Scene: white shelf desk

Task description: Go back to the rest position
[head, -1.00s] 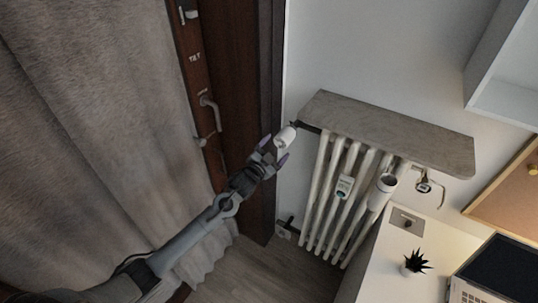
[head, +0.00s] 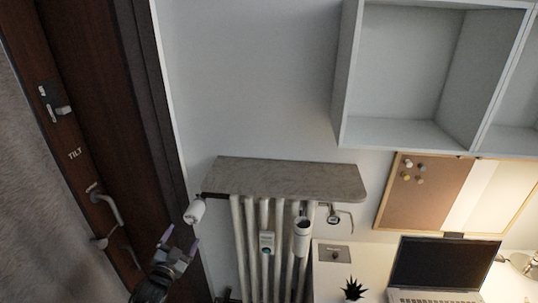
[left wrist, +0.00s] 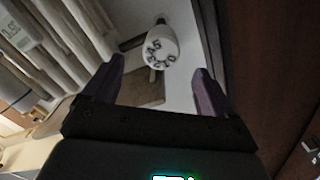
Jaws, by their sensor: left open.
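My left gripper (head: 177,246) is at the lower left of the head view. Its two fingers are apart with nothing between them. The left wrist view shows the same open fingers (left wrist: 158,88). A white radiator valve knob (head: 195,211) sits at the upper left end of the radiator, just beyond the fingertips and apart from them. In the left wrist view the knob (left wrist: 160,48) shows its numbered end, ahead of the gap between the fingers. My right gripper is not in view.
A white radiator (head: 250,235) stands under a grey stone ledge (head: 285,179). A dark wooden door frame (head: 100,120) is on the left. To the right are a desk with a laptop (head: 445,265), a small plant (head: 353,289), a corkboard (head: 408,190) and a wall shelf (head: 400,135).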

